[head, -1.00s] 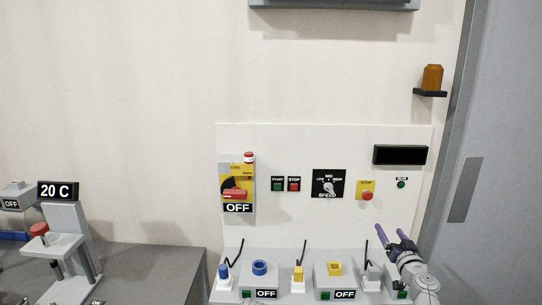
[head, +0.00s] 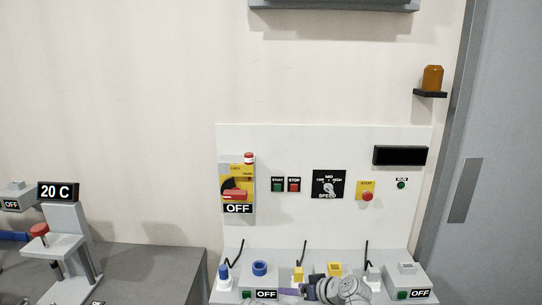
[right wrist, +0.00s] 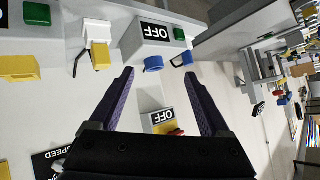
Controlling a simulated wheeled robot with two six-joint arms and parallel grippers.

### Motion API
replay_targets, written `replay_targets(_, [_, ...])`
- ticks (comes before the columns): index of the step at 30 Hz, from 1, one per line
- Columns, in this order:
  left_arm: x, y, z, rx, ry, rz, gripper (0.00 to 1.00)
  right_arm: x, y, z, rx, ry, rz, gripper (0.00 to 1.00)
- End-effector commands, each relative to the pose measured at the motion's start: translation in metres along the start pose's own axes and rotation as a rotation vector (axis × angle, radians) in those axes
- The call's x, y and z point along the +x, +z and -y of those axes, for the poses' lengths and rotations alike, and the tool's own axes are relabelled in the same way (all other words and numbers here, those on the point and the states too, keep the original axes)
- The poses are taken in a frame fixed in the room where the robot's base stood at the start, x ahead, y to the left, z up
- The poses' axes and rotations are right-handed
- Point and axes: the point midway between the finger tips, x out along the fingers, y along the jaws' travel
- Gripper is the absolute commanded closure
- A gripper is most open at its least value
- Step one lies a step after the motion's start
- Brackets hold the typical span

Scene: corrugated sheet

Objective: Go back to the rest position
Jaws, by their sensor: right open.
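My right gripper (head: 290,292) is low in the head view, in front of the row of sockets, with a purple finger pointing left. In the right wrist view its two purple fingers (right wrist: 159,74) stand wide apart with nothing held between them. Beyond them are the blue socket box (right wrist: 155,36) marked OFF and the yellow main switch (right wrist: 160,122), also marked OFF. The arm partly hides the yellow socket box (head: 334,268) in the head view. My left gripper is not in view.
The white control panel (head: 290,225) stands behind the sockets, with a speed knob (head: 329,187) and a red stop button (head: 367,196). A blue plug (head: 224,272) and a grey socket box (head: 406,278) flank the arm. A 20 C device (head: 62,235) is left.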

Motion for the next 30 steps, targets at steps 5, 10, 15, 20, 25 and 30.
replay_targets(5, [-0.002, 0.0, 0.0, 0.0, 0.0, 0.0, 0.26, 0.004, 0.104, 0.067, -0.014, 0.04, 0.471, 0.19])
replay_targets(10, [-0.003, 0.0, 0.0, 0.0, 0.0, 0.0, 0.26, -0.026, 0.165, 0.081, -0.002, 0.235, 0.776, 0.19])
replay_targets(15, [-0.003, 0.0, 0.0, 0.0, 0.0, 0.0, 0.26, -0.052, 0.186, 0.081, 0.01, 0.398, 0.907, 0.19])
replay_targets(20, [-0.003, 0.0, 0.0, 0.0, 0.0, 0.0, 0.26, -0.06, 0.191, 0.08, 0.016, 0.451, 0.937, 0.19])
replay_targets(25, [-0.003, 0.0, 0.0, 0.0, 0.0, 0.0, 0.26, -0.06, 0.191, 0.08, 0.017, 0.452, 0.937, 0.19])
replay_targets(30, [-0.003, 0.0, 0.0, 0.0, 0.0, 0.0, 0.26, -0.059, 0.19, 0.08, 0.016, 0.45, 0.936, 0.19])
